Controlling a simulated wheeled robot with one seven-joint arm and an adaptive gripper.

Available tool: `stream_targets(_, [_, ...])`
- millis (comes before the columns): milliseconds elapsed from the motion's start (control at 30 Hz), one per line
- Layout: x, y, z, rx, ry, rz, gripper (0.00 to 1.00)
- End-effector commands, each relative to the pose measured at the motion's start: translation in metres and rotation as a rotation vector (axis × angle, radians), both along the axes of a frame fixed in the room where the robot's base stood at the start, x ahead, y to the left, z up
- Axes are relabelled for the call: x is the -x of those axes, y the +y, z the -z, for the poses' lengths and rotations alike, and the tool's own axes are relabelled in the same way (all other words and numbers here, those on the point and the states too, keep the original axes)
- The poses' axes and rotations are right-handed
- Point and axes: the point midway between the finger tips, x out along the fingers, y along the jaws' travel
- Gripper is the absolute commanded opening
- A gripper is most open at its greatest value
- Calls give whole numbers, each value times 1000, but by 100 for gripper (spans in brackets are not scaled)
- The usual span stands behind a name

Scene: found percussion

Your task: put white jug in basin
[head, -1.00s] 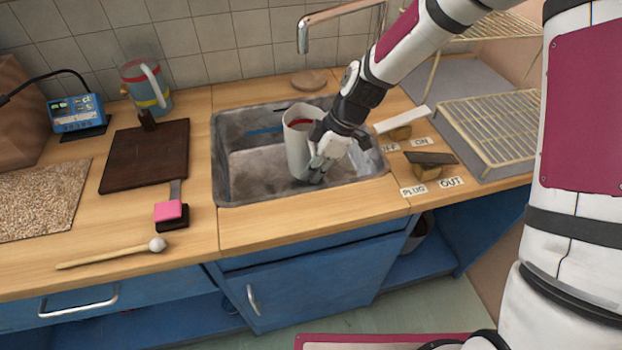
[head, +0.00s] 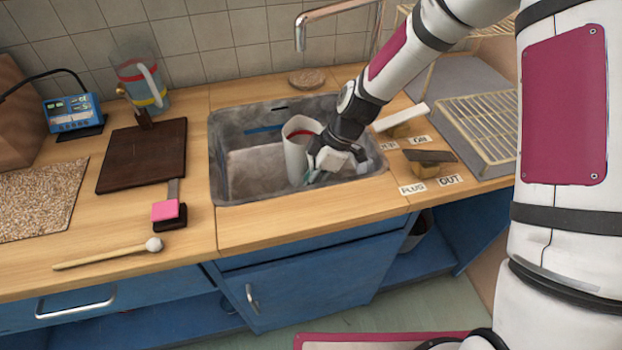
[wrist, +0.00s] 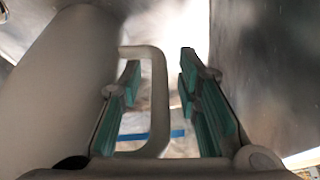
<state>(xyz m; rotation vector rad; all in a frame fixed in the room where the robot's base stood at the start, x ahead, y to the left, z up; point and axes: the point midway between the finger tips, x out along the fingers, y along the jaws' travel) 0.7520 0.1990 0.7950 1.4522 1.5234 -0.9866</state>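The white jug (head: 297,158) stands about upright inside the grey basin (head: 221,165), right of its middle. A red band shows inside its mouth. In the wrist view, the jug's pale body (wrist: 60,90) fills the left side, and its handle (wrist: 159,100) reaches to the right. My gripper (head: 318,177) is down in the basin at the jug's right side. In the wrist view, the teal-padded fingers of my gripper (wrist: 162,100) are apart. The handle's upright bar lies between them, with a clear gap to the right finger. The jug's base is hard to see.
A faucet (head: 330,10) hangs over the basin's back. A dark board (head: 145,155), pink-topped block (head: 166,210) and mallet (head: 110,253) lie left.

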Motion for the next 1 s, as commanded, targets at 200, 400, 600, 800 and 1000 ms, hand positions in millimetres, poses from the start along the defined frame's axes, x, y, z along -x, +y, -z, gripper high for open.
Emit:
stream_targets(200, [0, 0, -4, 0, -1, 0, 30])
stream_targets(400, [-2, -11, -30, 0, -5, 2, 30])
stream_targets(600, [-3, -28, -69, 0, -5, 2, 30])
stream_targets(800, [-4, -40, -99, 0, -3, 2, 30])
stream_targets(1000, [-3, -45, -112, 0, 0, 1, 30])
